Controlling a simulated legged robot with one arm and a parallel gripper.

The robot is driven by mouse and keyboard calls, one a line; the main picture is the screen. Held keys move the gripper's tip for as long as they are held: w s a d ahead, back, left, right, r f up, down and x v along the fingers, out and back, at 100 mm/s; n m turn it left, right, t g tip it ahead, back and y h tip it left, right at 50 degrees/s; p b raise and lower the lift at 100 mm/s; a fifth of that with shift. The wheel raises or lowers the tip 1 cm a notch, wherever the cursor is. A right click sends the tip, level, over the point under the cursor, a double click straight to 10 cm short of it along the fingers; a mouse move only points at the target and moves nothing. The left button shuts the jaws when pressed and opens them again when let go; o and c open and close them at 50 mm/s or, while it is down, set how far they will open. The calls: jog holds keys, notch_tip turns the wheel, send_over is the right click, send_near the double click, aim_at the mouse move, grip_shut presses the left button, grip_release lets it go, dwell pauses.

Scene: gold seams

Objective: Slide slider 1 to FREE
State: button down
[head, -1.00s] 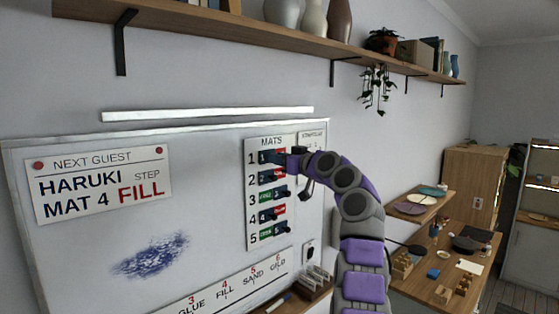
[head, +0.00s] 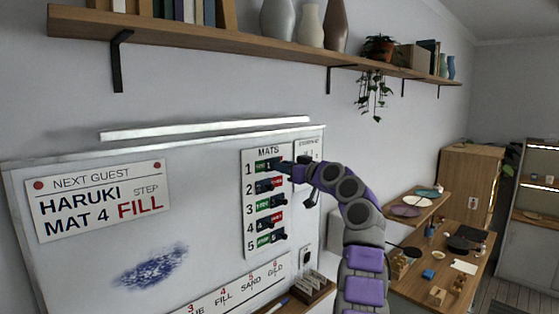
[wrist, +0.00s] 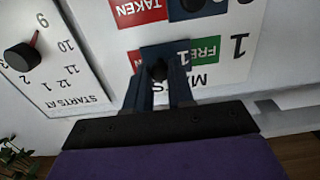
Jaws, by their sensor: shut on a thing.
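Slider 1 (wrist: 152,54) is a dark blue block with a round dark knob (wrist: 158,70), in the top row of the MATS board. The wrist view shows the board upside down. The knob sits between the two blue fingers of my gripper (wrist: 157,82), which are shut on it. A green label reading FRE (wrist: 206,50) shows beside the slider, its end partly covered. In the head view the green part of row 1 (head: 262,166) shows at left, with the slider to its right, partly hidden by my gripper (head: 288,169).
Row 2 below shows red TAKEN (wrist: 142,10). The MATS board (head: 250,222) holds several slider rows. A STARTS AT dial (wrist: 22,57) is close beside it. A wooden shelf (head: 230,40) is above, and a wooden table (head: 415,275) is at right.

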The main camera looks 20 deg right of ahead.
jog(key=shift+w+d+r+p, duration=0.2)
jog(key=shift+d+p, duration=0.35)
jog(key=shift+p, duration=0.25)
jog(key=shift+w+d+r+p, duration=0.1)
jog(key=shift+d+r+p, duration=0.1)
jog(key=shift+d+p, duration=0.5)
jog(key=shift+a, duration=0.2)
jog(key=c, duration=1.3)
grip_release()
jog(key=o, duration=0.3)
jog(key=shift+w+d+f, duration=0.2)
jog(key=shift+d+f, duration=0.05)
jog(key=shift+d, duration=0.2)
jog(key=shift+a, duration=0.35)
jog(key=shift+s+f, duration=0.1)
jog(key=shift+s, duration=0.05)
